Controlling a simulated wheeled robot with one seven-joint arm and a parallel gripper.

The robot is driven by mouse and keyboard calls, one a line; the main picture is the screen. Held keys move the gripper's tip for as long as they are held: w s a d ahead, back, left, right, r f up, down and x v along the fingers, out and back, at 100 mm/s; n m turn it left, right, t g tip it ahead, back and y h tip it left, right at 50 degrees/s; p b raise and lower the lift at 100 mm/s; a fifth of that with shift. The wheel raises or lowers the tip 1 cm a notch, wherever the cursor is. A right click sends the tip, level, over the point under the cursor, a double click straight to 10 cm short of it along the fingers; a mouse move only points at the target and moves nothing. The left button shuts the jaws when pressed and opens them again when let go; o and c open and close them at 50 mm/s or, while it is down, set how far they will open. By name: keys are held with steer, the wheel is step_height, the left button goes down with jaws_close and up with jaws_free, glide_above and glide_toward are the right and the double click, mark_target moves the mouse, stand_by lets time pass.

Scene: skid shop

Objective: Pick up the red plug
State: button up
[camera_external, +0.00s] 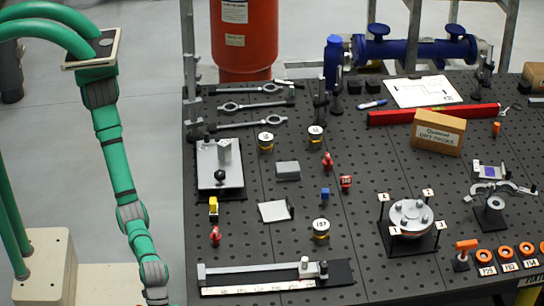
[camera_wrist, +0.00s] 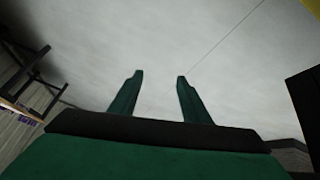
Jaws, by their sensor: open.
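Several small red pieces stand on the dark perforated table in the external view. One red piece (camera_external: 327,161) is near the middle, another red piece (camera_external: 346,182) with a pale label is just below and right of it, and a third red piece (camera_external: 215,236) is near the left edge. I cannot tell which of them is the red plug. My gripper (camera_wrist: 160,75) shows in the wrist view with two green fingers apart and nothing between them, over pale floor. In the external view my arm hangs left of the table, and its end is out of frame.
The perforated table (camera_external: 265,230) is crowded. A long rail fixture (camera_external: 262,280) lies along its front, a plate fixture (camera_external: 205,178) at the left, and a round flange fixture (camera_external: 411,214) at the right. A blue block (camera_external: 325,194) stands near the red pieces.

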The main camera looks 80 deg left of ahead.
steer(key=w+d+r+m+h, duration=0.1)
steer(key=w+d+r, duration=0.1)
steer(key=r, duration=0.7)
steer(key=w+d+r+h, duration=0.1)
steer(key=w+r, duration=0.1)
steer(key=r, duration=0.8)
steer(key=w+a+r+m+g, duration=0.1)
steer(key=w+a+r+m, duration=0.15)
steer(key=r, duration=0.45)
steer(key=w+a+r+m, duration=0.1)
steer(key=a+r, duration=0.2)
steer(key=r, duration=0.4)
steer(key=m+t+y, duration=0.1)
steer(key=m+y, duration=0.1)
steer(key=y, duration=0.6)
glide_above(214, 231)
step_height(214, 231, down, 7)
steer(key=shift+y, duration=0.3)
steer(key=f, duration=0.4)
steer(key=shift+s+a+f, duration=0.2)
steer(key=shift+a+f, duration=0.15)
steer(key=shift+f, duration=0.05)
steer(key=shift+w+d+f, duration=0.15)
steer(key=shift+d+f, duration=0.05)
steer(key=shift+f, duration=1.3)
steer(key=shift+w+d+f, duration=0.1)
steer(key=shift+d+f, duration=0.05)
steer(key=shift+f, duration=1.3)
steer(key=c, duration=1)
